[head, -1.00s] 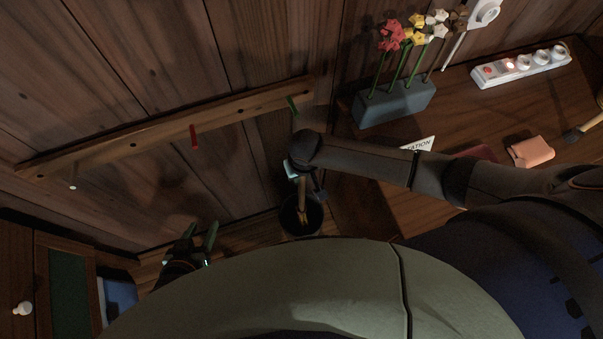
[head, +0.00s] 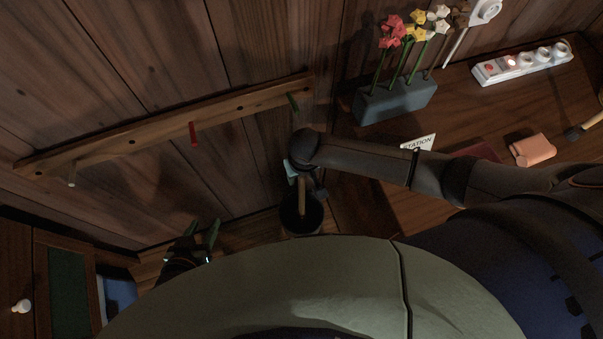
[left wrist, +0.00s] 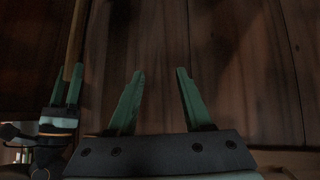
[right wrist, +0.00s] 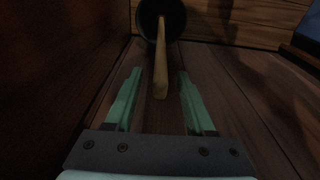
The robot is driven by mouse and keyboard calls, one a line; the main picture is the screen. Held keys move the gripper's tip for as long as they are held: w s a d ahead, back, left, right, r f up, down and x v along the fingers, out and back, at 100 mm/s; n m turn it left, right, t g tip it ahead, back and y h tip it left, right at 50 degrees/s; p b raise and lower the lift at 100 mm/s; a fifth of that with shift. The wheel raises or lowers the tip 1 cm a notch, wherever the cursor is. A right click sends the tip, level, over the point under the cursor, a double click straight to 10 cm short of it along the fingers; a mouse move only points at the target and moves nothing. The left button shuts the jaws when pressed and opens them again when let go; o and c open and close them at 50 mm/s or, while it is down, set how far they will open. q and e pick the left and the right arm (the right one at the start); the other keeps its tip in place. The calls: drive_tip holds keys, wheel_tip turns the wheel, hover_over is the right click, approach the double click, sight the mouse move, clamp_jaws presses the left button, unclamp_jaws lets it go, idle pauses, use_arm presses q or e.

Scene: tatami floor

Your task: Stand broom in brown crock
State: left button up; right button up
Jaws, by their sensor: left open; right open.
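The crock (head: 313,221) stands on the floor by the plank wall and looks nearly black in this light. The broom's wooden handle (head: 302,195) runs down into its mouth; the head of the broom is hidden. In the right wrist view the handle (right wrist: 160,72) leans out of the crock (right wrist: 178,16), its free end between the spread fingers of my right gripper (right wrist: 160,97), with gaps on both sides. My left gripper (head: 202,227) is open and empty, left of the crock. The left wrist view shows its fingers (left wrist: 159,75) facing bare wall, the handle (left wrist: 76,40) at left.
A peg rail (head: 160,130) with a red, a green and a pale peg runs along the wall. At right, a wooden surface holds a grey flower planter (head: 395,102), a power strip (head: 520,65) and a pink item (head: 531,149). A cabinet (head: 20,270) stands at lower left.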

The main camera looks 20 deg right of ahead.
use_arm(q)
drive_tip(key=a+r+p, duration=0.1)
drive_tip(key=p, duration=0.1)
drive_tip(key=s+a+r+p, duration=0.1)
drive_tip(key=shift+y+p, duration=0.3)
drive_tip(key=shift+p, duration=0.05)
use_arm(e)
wheel_tip(320, 180, up, 12)
drive_tip(key=s, duration=0.1)
drive_tip(key=shift+s+r, duration=0.25)
drive_tip(key=shift+s, duration=0.05)
idle(0.4)
